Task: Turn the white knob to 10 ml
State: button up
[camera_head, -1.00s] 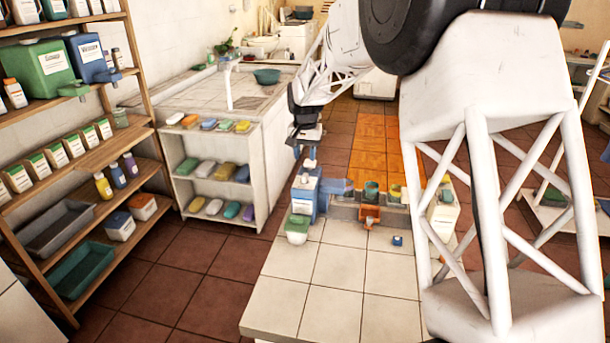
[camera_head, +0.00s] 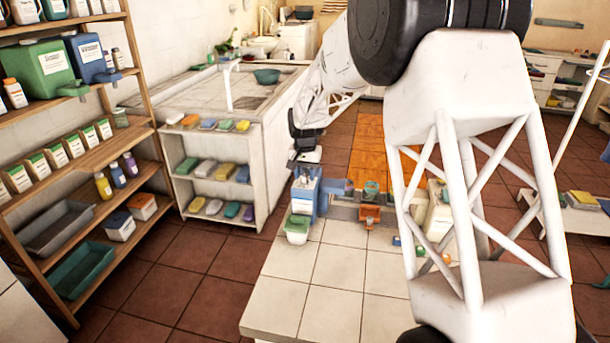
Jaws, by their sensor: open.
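A blue dispenser with a white label (camera_head: 303,194) stands upright at the back left of the white-tiled counter (camera_head: 320,270). A small white part (camera_head: 308,173) on its top may be the white knob. It is too small to read any ml marks or its setting. My gripper (camera_head: 306,158) is open, small and dark at the end of my white arm, pointing down just above the dispenser's top. I cannot tell whether its fingers touch the white part or are around it.
A green-and-white tub (camera_head: 297,229) stands in front of the dispenser. To its right are an orange-red holder (camera_head: 370,215) and a pale container (camera_head: 437,220), partly hidden by my arm. The counter's front is clear. A shelf of soaps (camera_head: 213,170) stands behind left.

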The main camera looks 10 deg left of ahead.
jog(key=shift+f, duration=0.2)
grip_shut()
jog(key=shift+m, duration=0.5)
jog(key=m, duration=0.3)
jog(key=shift+m, duration=2.5)
